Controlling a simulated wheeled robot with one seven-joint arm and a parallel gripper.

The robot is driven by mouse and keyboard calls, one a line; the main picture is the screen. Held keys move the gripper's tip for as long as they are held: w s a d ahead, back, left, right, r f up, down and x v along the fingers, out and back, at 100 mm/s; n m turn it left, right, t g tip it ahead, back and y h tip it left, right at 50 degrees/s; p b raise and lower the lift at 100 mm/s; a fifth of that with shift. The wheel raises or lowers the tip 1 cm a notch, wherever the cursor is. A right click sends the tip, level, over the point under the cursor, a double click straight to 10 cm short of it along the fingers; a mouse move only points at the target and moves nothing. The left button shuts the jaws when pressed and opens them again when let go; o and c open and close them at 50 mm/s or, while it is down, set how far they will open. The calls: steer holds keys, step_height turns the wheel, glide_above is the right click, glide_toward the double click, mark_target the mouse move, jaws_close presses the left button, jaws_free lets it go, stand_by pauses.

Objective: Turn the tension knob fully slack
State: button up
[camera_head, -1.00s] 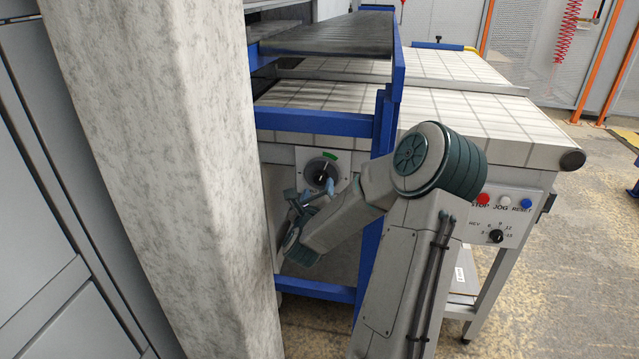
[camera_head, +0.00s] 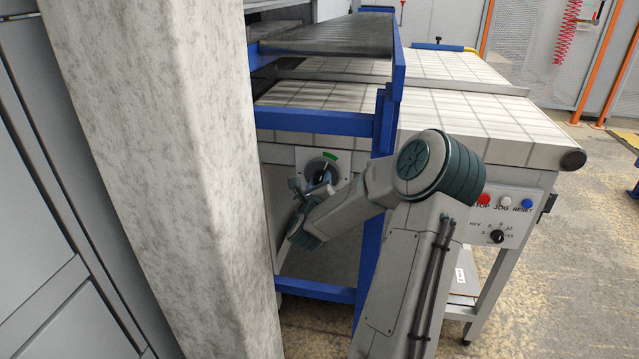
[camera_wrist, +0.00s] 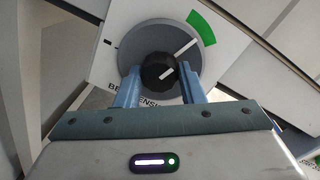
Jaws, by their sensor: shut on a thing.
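The black tension knob (camera_wrist: 152,68) sits at the middle of a round grey dial (camera_wrist: 128,40) on a pale panel, with partly hidden lettering below it. A white pointer line runs up and right from the knob, toward the green arc (camera_wrist: 202,27) near the arc's lower end. A short black tick is at the dial's left. My gripper (camera_wrist: 158,76) is shut on the knob, one blue finger on each side. In the head view the dial (camera_head: 315,166) shows past the blue frame, and my gripper (camera_head: 319,184) is at it, partly hidden by my wrist.
A blue frame post (camera_head: 375,250) stands close by my forearm, with a blue rail (camera_head: 315,121) above the dial. A large mottled pale column (camera_head: 170,180) fills the left. A control panel (camera_head: 503,222) with buttons is at the right.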

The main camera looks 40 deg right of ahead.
steer(key=shift+n, duration=0.4)
steer(key=n+b, duration=0.1)
steer(key=n, duration=0.1)
steer(key=shift+n, duration=0.3)
steer(key=n+b, duration=0.2)
steer(key=n, duration=0.1)
steer(key=shift+a+n, duration=0.1)
steer(key=shift+n, duration=0.2)
steer(key=n+b, duration=0.2)
steer(key=n, duration=0.1)
steer(key=shift+w+g, duration=0.1)
steer(key=shift+g, duration=0.3)
steer(key=n+b, duration=0.2)
steer(key=n, duration=0.1)
steer(key=shift+n, duration=0.4)
steer(key=n, duration=0.4)
steer(key=shift+g+b, duration=0.35)
steer(key=shift+g, duration=0.05)
steer(key=n, duration=0.4)
steer(key=shift+n+h+p, duration=0.3)
steer(key=shift+n+p, duration=0.05)
steer(key=shift+n, duration=0.05)
